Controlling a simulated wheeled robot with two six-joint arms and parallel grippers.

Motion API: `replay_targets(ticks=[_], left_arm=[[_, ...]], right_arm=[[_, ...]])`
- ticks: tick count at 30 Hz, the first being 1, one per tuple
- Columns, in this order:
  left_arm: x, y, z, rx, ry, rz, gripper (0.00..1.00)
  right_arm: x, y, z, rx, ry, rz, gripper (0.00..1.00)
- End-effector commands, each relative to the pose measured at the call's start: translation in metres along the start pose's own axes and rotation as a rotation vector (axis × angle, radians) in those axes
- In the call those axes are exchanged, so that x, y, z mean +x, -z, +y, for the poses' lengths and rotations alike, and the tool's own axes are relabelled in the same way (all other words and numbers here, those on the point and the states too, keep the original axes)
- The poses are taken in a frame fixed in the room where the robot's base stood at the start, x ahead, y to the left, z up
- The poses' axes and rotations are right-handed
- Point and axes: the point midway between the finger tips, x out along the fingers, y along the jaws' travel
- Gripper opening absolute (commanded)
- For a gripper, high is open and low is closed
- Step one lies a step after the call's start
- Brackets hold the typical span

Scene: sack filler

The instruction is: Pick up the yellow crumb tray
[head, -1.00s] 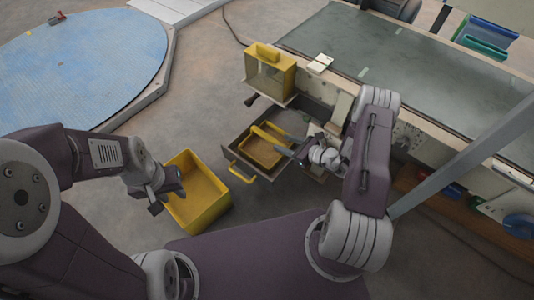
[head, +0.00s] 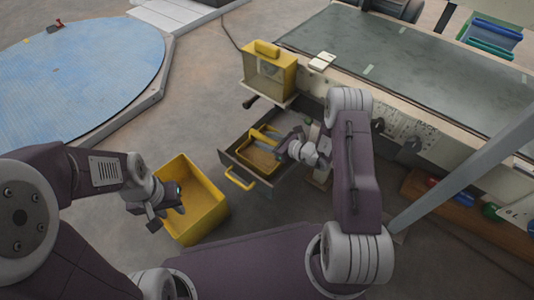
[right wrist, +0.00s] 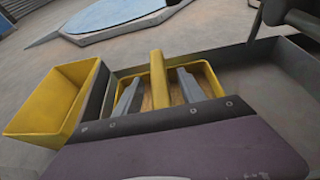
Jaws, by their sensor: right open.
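The yellow crumb tray (head: 258,160) lies in an open grey drawer (head: 236,158), with crumb-coloured contents. A yellow bar handle (right wrist: 158,82) spans the tray. My right gripper (head: 272,139) is open over the tray. In the right wrist view its two grey fingers (right wrist: 160,92) stand on either side of the bar, with gaps showing; I cannot tell their exact height against it. My left gripper (head: 166,210) looks open and empty, over the near left side of the yellow bin.
The yellow bin (head: 207,186) stands on the floor left of the drawer; it also shows in the right wrist view (right wrist: 42,112). A yellow box (head: 283,76) on the machine and a dark lever (head: 250,102) are behind the drawer. A grey-topped conveyor (head: 400,70) runs behind.

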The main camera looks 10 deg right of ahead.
Motion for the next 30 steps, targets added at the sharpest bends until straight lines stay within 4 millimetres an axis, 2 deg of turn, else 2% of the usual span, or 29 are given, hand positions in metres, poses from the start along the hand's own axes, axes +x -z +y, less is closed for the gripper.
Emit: replay_targets(ticks=[1,6,30], left_arm=[[-0.0006,0.0001,0.0000,0.000,0.000,0.000,0.34],[-0.0007,0.0002,0.0000,0.000,0.000,0.000,0.34],[-0.0005,0.0001,0.0000,0.000,0.000,0.000,0.34]], right_arm=[[-0.0004,-0.0003,0.0000,0.000,0.000,0.000,0.47],[-0.0005,-0.0002,0.0000,0.000,0.000,0.000,0.00],[-0.0006,0.0004,0.0002,0.001,0.000,0.001,0.00]])
